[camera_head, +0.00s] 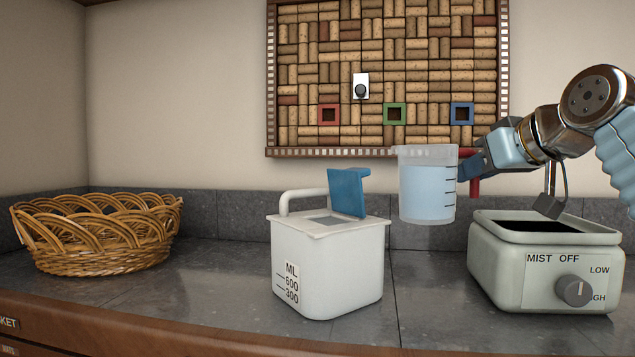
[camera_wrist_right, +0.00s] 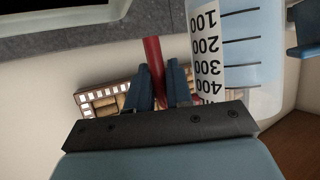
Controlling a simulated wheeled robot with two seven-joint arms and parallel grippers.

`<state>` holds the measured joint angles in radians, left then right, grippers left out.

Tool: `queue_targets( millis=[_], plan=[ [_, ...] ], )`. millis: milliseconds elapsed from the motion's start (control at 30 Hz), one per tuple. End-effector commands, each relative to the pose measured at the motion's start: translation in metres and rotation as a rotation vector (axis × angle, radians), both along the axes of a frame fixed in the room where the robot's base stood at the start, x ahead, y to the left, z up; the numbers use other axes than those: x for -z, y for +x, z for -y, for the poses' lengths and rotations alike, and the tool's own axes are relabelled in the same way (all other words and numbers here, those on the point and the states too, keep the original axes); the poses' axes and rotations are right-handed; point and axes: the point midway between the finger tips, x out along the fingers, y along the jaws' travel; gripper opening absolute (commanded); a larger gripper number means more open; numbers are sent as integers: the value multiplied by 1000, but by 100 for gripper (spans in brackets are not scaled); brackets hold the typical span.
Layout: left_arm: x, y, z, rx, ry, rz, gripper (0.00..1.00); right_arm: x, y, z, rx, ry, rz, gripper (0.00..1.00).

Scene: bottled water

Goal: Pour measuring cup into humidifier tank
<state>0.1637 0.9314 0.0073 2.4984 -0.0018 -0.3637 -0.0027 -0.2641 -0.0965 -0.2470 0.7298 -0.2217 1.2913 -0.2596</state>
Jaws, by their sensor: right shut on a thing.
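The clear measuring cup (camera_head: 428,190) holds pale blue liquid and hangs upright in the air. My right gripper (camera_head: 472,166) is shut on its red handle (camera_head: 474,187). The right wrist view shows the red handle (camera_wrist_right: 154,68) between the fingers and the cup's scale (camera_wrist_right: 207,55) beside them. The white humidifier tank (camera_head: 328,265) stands on the counter, left of and lower than the cup. Its blue lid (camera_head: 348,193) is raised, and a pale opening shows in its top. The humidifier base (camera_head: 545,262) stands at the right, with a dark open top. My left gripper is out of view.
A wicker basket (camera_head: 98,235) stands at the left on the grey counter (camera_head: 210,290). A cork board (camera_head: 385,75) hangs on the wall behind. The base has a grey knob (camera_head: 573,291) on its front. The counter between basket and tank is clear.

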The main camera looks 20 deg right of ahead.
Motion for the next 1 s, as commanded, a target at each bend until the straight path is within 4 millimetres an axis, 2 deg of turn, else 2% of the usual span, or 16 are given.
queue_targets(
  millis=[533, 867, 1000],
  plan=[
    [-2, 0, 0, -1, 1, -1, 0, -4, 1, -3, -7, -11, -2, 0],
    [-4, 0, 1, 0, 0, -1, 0, -12, 4, -14, -10, -147, -37, 0],
    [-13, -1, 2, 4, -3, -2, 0, -24, 6, -20, -11, -213, -57, 0]
  ],
)
